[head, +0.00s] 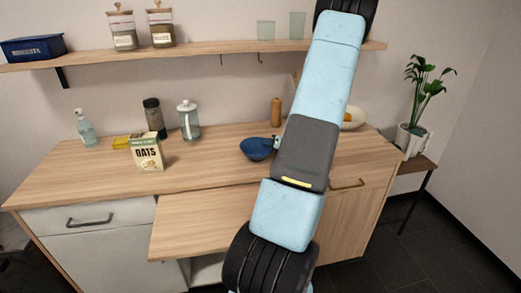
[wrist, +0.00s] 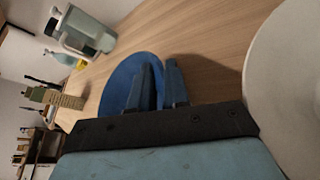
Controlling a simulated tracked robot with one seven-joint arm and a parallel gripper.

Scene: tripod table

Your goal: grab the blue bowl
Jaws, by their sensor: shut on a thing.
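The blue bowl (head: 256,149) stands on the wooden counter near its middle, just left of my arm in the head view. In the wrist view the bowl (wrist: 124,84) is tilted with the picture, and my gripper's fingers reach to its near rim. My gripper (wrist: 160,82) is shut on the bowl's rim, one finger on the inner side and one outside. In the head view my gripper is mostly hidden behind my arm, with only a small part (head: 277,142) showing beside the bowl. I cannot tell whether the bowl touches the counter.
A glass press (head: 189,120) and an oats box (head: 147,153) stand left on the counter (head: 205,165). A wooden mill (head: 276,112) stands behind the bowl. A pale bowl with fruit (head: 353,118) is right of my arm. A shelf (head: 200,48) runs above.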

